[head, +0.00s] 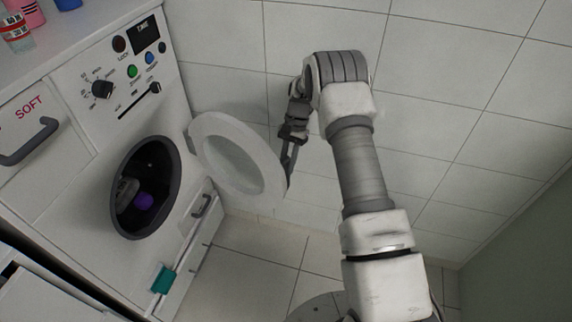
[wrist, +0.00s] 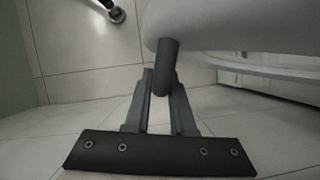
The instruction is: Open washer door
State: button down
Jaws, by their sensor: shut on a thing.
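The washer (head: 100,150) stands at the left in the head view. Its round white door (head: 204,130) is swung open to the right of the dark drum opening (head: 172,170). My gripper (head: 289,180) is at the door's free right edge. In the wrist view the gripper (wrist: 160,82) has its fingers around a dark grey door handle (wrist: 166,62) that sticks out from the white door (wrist: 235,25). The gripper is shut on this handle.
A drawer marked SOFT (head: 30,135) and a control panel with a knob (head: 102,89) are on the washer's front. Bottles (head: 17,38) stand on top. A tiled wall (head: 225,90) is behind the door. Tiled floor (head: 262,245) lies clear below the door.

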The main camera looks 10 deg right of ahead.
jog(key=shift+w+d, duration=0.1)
dwell(0.3)
jog(key=c, duration=0.8)
grip_release()
jog(key=shift+o, duration=0.2)
jog(key=r, duration=0.1)
jog(key=r+p, duration=0.1)
jog(key=r, duration=0.3)
jog(key=shift+d+p, duration=0.25)
jog(key=shift+p, duration=0.05)
jog(key=s+d+r+p, duration=0.2)
jog(key=s+d+r, duration=0.3)
jog(key=d, duration=0.4)
jog(key=shift+s+d+r, duration=0.35)
jog(key=shift+r, duration=0.2)
jog(key=shift+c, duration=0.2)
